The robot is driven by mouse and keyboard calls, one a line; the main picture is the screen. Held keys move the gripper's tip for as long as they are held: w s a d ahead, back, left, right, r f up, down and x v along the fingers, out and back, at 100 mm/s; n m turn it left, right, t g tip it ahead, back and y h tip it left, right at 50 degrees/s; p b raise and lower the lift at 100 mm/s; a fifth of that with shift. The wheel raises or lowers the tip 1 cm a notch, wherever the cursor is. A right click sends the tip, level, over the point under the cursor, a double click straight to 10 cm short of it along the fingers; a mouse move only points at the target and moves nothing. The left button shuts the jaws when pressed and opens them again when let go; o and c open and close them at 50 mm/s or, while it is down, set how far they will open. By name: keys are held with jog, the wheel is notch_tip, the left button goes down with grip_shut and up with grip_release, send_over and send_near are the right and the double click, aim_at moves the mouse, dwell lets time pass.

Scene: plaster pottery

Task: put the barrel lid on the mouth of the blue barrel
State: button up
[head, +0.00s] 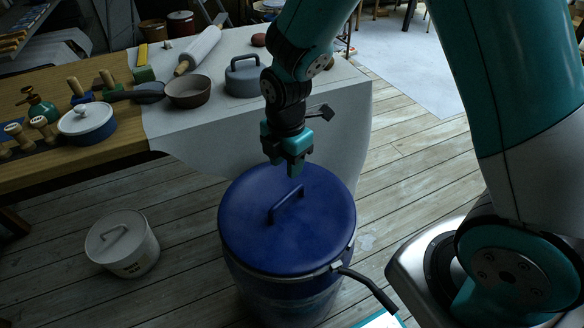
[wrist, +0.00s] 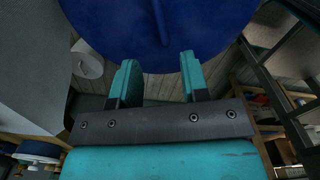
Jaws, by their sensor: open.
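The barrel lid (head: 248,227) is a blue disc with a raised bar handle (head: 285,204). It lies on top of the blue barrel (head: 285,291), covering its mouth, and looks about level. Whether it is fully seated I cannot tell. My gripper (head: 292,172) is above the far part of the lid, just beyond the handle, pointing down. In the wrist view, my gripper (wrist: 158,78) has its two teal fingers spread with nothing between them. The lid (wrist: 110,22) fills the top of that view, with its handle (wrist: 160,20) ahead of the fingers.
A white lidded bucket (head: 122,243) stands on the plank floor left of the barrel. A table with a white cloth (head: 270,120) behind holds a grey lidded pot (head: 243,78), a brown bowl (head: 188,92) and a rolling pin (head: 200,48). A dark lever (head: 368,285) juts from the barrel's right.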

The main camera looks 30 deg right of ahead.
jog(key=s+a+r+m+y, duration=0.2)
jog(key=s+r+m, duration=0.5)
jog(key=s+r, duration=0.2)
jog(key=s+a+r+m+y, duration=0.2)
jog(key=s+r+m, duration=0.6)
jog(key=s+r, duration=0.1)
jog(key=shift+s+a+r, duration=0.2)
jog(key=shift+r, duration=0.15)
